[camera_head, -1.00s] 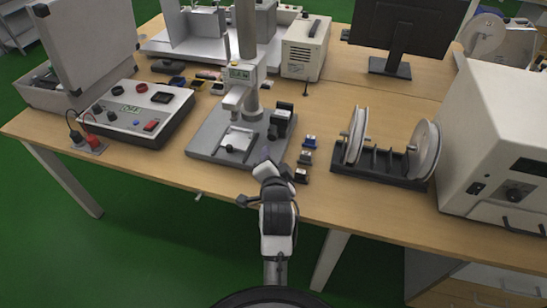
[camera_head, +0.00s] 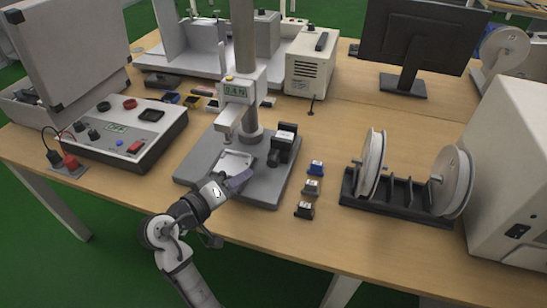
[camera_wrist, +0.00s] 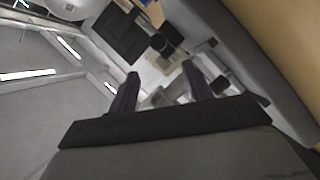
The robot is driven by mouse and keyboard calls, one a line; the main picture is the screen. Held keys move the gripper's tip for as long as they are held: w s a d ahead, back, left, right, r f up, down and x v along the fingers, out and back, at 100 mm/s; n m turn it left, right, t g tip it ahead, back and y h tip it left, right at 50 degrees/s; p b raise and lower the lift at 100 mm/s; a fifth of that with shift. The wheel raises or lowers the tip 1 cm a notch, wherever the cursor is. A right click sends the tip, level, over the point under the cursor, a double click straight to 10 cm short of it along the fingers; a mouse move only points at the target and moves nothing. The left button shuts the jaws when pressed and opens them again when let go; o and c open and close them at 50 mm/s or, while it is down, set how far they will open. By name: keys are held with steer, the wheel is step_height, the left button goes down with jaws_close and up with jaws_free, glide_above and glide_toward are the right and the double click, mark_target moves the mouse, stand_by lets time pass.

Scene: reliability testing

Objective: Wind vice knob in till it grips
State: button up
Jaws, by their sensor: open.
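The small pale vice (camera_head: 236,160) sits on the grey base plate (camera_head: 200,160) of the test stand, under its force gauge (camera_head: 238,92). My gripper (camera_head: 241,178) is at the vice's near side, low over the plate's front part. Its fingers and wrist hide the black vice knob in the head view. In the wrist view my gripper (camera_wrist: 160,71) shows two dark fingers spread apart. Grey and pale parts lie behind and between them, but I cannot make out the knob there. I cannot tell whether the fingers touch it.
The stand's column (camera_head: 246,60) rises behind the vice, with a black block (camera_head: 284,145) to its right. Small clips (camera_head: 312,187) lie in a row further right, before a spool rack (camera_head: 400,205). A control box (camera_head: 125,130) stands left. The table's front edge is clear.

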mark_target(269, 162)
steer(key=p+x, duration=0.2)
steer(key=x, duration=1.1)
steer(key=shift+w+d+f, duration=0.1)
steer(key=shift+w+d, duration=0.05)
steer(key=shift+d, duration=0.2)
steer(key=c, duration=1)
steer(key=shift+o, duration=0.2)
steer(key=shift+m, duration=0.3)
